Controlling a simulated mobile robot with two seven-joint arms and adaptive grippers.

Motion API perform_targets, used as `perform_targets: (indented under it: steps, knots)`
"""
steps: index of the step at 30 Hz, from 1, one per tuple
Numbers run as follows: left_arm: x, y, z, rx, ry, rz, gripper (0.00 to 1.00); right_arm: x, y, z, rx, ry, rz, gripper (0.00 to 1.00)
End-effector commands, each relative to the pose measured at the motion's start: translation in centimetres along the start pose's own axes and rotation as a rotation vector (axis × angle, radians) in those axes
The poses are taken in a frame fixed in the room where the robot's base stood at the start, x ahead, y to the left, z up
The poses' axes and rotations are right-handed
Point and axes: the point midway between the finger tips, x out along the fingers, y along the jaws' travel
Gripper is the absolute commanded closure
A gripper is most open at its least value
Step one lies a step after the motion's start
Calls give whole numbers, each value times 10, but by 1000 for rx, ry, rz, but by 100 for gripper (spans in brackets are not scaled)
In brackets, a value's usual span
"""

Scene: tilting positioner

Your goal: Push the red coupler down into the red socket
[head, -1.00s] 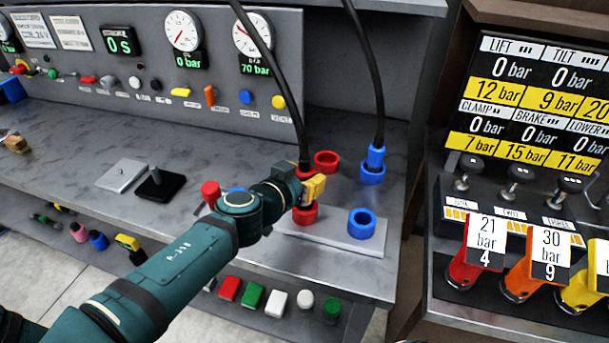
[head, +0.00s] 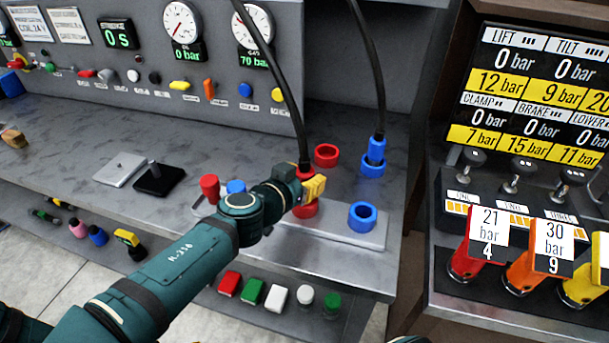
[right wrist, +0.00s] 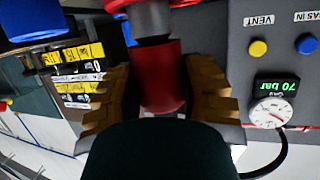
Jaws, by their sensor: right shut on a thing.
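The red coupler (head: 304,170), with a black hose from its top, is held upright in my right gripper (head: 314,187). The red socket (head: 305,209) sits on the grey plate directly below, partly hidden by the yellow fingers. Whether the coupler's lower end is inside the socket is hidden. In the right wrist view the fingers of my right gripper (right wrist: 160,98) stand on both sides of the red coupler (right wrist: 162,75). My left gripper is not in view.
An empty red ring (head: 326,155) stands behind. A blue coupler (head: 376,150) on a hose sits in a blue ring. An open blue socket (head: 362,216) is on the plate at right. A control box with red and orange levers (head: 475,250) stands further right.

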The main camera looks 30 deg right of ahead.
Motion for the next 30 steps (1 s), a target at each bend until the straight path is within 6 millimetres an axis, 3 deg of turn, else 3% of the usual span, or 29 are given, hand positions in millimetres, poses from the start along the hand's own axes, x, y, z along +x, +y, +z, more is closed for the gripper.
perform_targets:
  steps: [30]
  knots:
    - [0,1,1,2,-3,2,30,9,1,24,-7,3,5,100]
